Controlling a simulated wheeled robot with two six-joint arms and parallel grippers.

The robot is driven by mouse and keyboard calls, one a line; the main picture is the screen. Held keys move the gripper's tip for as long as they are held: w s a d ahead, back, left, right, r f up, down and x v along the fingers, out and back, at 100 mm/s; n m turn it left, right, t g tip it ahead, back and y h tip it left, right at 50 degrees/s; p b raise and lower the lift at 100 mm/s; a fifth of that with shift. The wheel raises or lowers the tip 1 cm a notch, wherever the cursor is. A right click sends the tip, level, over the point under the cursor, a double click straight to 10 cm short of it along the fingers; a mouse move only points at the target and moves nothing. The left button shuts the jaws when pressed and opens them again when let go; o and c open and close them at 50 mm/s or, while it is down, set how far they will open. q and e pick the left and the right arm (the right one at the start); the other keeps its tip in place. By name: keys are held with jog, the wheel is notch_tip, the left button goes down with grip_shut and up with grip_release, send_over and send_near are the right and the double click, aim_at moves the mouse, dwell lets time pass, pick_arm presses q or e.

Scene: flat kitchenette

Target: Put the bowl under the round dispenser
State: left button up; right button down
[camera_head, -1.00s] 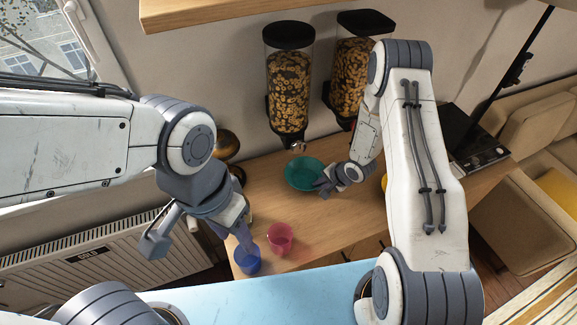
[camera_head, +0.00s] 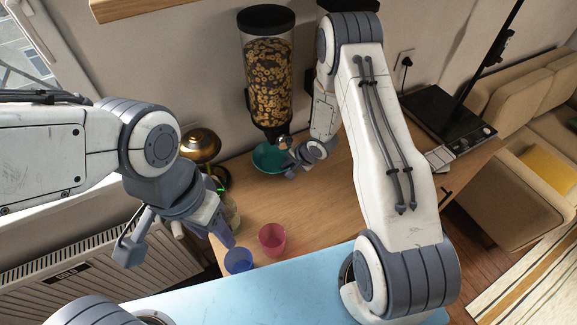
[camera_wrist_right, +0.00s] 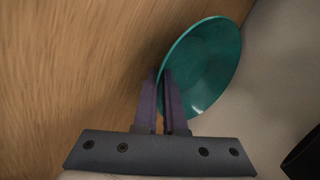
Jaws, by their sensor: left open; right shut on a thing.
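The teal bowl (camera_head: 266,158) is at the back of the wooden counter by the wall, just below the round dispenser (camera_head: 267,80), a clear cylinder of cereal rings with a black lid. The dispenser's spout overlaps the bowl's far right edge in the head view. My right gripper (camera_head: 291,166) is shut on the bowl's near right rim. In the right wrist view, the fingers (camera_wrist_right: 160,76) pinch the rim of the bowl (camera_wrist_right: 208,62). I cannot tell whether the bowl touches the counter. My left gripper (camera_head: 180,242) is open and empty, left of the cups.
A pink cup (camera_head: 272,239) and a blue cup (camera_head: 238,261) stand at the counter's near left. A brass lamp (camera_head: 200,146) is at the left. A second dispenser (camera_head: 348,5) is mostly hidden by my right arm. A black hob-like panel (camera_head: 445,118) lies at right.

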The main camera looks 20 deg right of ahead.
jog(key=shift+f, duration=0.1)
jog(key=c, duration=1.3)
grip_release()
jog(key=shift+d, duration=0.1)
jog(key=shift+p+v, duration=0.35)
jog(key=shift+v, duration=5.8)
